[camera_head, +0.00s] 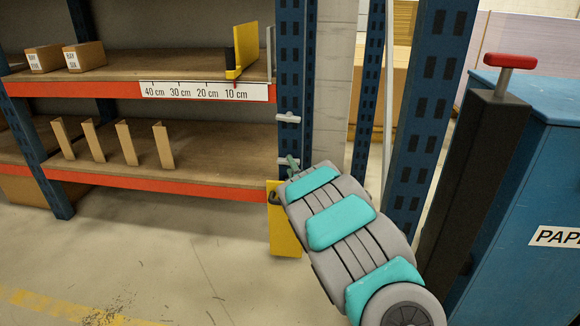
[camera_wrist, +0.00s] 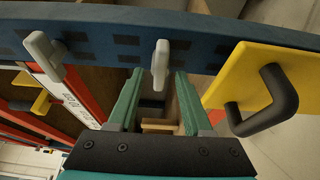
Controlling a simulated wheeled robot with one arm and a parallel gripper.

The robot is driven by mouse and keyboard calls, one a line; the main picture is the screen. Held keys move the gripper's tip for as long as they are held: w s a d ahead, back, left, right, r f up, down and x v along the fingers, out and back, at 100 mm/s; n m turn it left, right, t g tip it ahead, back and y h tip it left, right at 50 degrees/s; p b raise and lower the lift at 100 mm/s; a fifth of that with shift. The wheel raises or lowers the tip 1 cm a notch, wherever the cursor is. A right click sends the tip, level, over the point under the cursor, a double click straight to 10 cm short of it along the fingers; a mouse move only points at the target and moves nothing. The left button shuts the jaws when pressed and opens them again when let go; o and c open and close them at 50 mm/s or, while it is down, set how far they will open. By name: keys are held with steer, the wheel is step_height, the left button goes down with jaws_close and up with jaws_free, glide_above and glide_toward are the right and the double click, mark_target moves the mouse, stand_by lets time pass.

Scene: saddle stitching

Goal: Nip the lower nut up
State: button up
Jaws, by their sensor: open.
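Two grey wing-shaped nuts sit on the blue rack upright. The upper nut (camera_head: 288,117) stands clear of my gripper and shows at the left in the wrist view (camera_wrist: 43,54). The lower nut (camera_wrist: 160,62) is in the middle of the wrist view, lined up with the gap between my fingers; in the head view it is largely hidden at my fingertips. My gripper (camera_wrist: 158,76) is open, with a green finger on each side of that gap. I cannot tell whether either finger touches the nut.
A yellow plate (camera_head: 285,238) with a black handle (camera_wrist: 268,105) is close beside my gripper, below the lower nut. Shelves with a centimetre strip (camera_head: 205,91) and a yellow stop (camera_head: 246,48) are left. A blue paper bin (camera_head: 552,170) stands right. The floor at left is clear.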

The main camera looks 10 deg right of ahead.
steer(key=shift+w, duration=0.95)
jaws_close()
